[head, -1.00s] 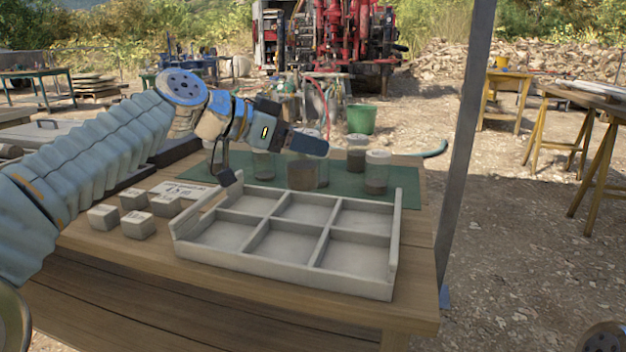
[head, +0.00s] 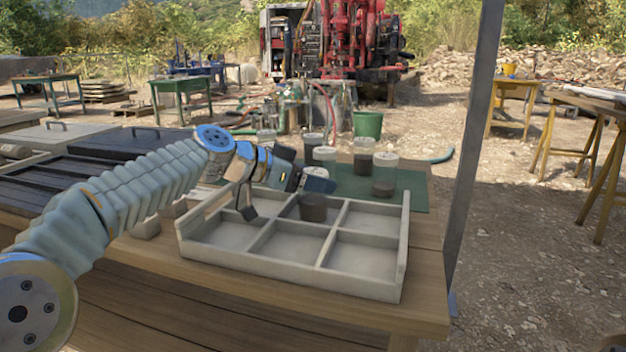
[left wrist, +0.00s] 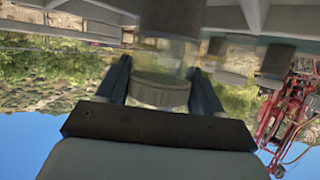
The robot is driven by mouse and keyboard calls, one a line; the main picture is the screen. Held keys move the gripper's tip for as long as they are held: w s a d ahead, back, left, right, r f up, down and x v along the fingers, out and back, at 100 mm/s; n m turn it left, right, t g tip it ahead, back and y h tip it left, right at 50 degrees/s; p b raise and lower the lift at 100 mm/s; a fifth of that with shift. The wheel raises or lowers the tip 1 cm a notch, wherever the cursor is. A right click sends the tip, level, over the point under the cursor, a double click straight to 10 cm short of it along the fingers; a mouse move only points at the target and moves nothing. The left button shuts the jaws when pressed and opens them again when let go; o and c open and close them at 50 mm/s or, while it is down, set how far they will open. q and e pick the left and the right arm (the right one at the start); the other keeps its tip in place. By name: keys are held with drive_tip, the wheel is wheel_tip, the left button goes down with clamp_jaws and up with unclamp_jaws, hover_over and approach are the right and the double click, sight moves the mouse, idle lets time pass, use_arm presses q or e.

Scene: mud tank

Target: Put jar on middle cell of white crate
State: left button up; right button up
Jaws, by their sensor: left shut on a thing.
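A clear jar with a pale lid and dark contents (head: 313,207) is held upright by my left gripper (head: 316,184). In the head view it overlaps the back-row middle cell of the white crate (head: 290,280); I cannot tell whether its base touches the crate floor. In the left wrist view, which is upside down, the jar's lid (left wrist: 160,90) sits between the two fingers (left wrist: 160,92). The crate has two rows of three cells, and the others look empty. My right gripper is not in view.
Other jars stand on the green mat (head: 415,192) behind the crate, including one at its right (head: 385,176) and one behind it (head: 363,156). Small pale blocks (head: 146,228) lie left of the crate, partly behind my left arm. A grey post (head: 470,150) rises right of the table.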

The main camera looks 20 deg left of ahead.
use_arm(q)
drive_tip(key=shift+f, duration=0.15)
drive_tip(key=o, duration=1.5)
drive_tip(key=shift+c, duration=0.2)
drive_tip(key=shift+r, duration=0.35)
drive_tip(key=v, duration=1.2)
drive_tip(key=shift+f+b, duration=0.15)
drive_tip(key=shift+b, duration=0.15)
